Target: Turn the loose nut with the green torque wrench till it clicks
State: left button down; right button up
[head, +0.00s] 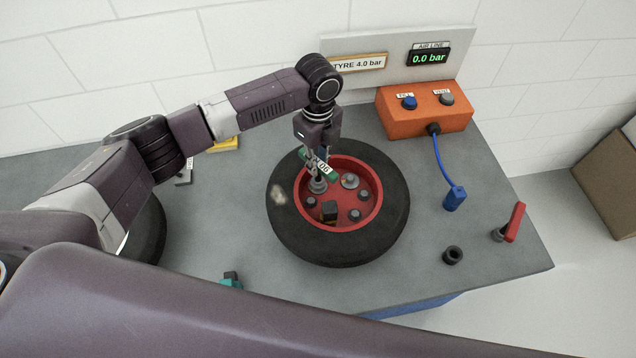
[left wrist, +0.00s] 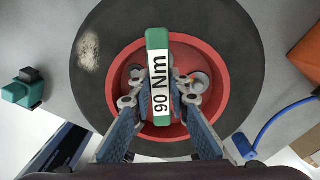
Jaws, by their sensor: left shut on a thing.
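My left gripper (head: 318,165) is shut on the green torque wrench (left wrist: 158,45), whose white label reads "90 Nm". The wrench (head: 307,157) is over the upper left part of the red wheel hub (head: 345,225). Below it a round grey piece (head: 317,187) stands at one nut position; I cannot tell whether the wrench is seated on a nut. Several other nuts sit around the hub, one on a bright round base (head: 350,181). Which nut is loose does not show clearly. My right gripper is not in view.
The black tyre (head: 385,235) lies flat on the grey bench. An orange box (head: 425,112) with two knobs stands behind it, its blue hose ending in a blue fitting (head: 454,198). A black ring (head: 452,255) and a red-handled part (head: 514,222) are at right.

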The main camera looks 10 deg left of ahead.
pick_arm(q)
jog(key=m, duration=0.4)
jog(key=shift+m, duration=0.5)
jog(key=m, duration=0.3)
jog(key=shift+r+p, duration=1.8)
jog(key=shift+r+p, duration=0.45)
jog(key=shift+r, duration=1.55)
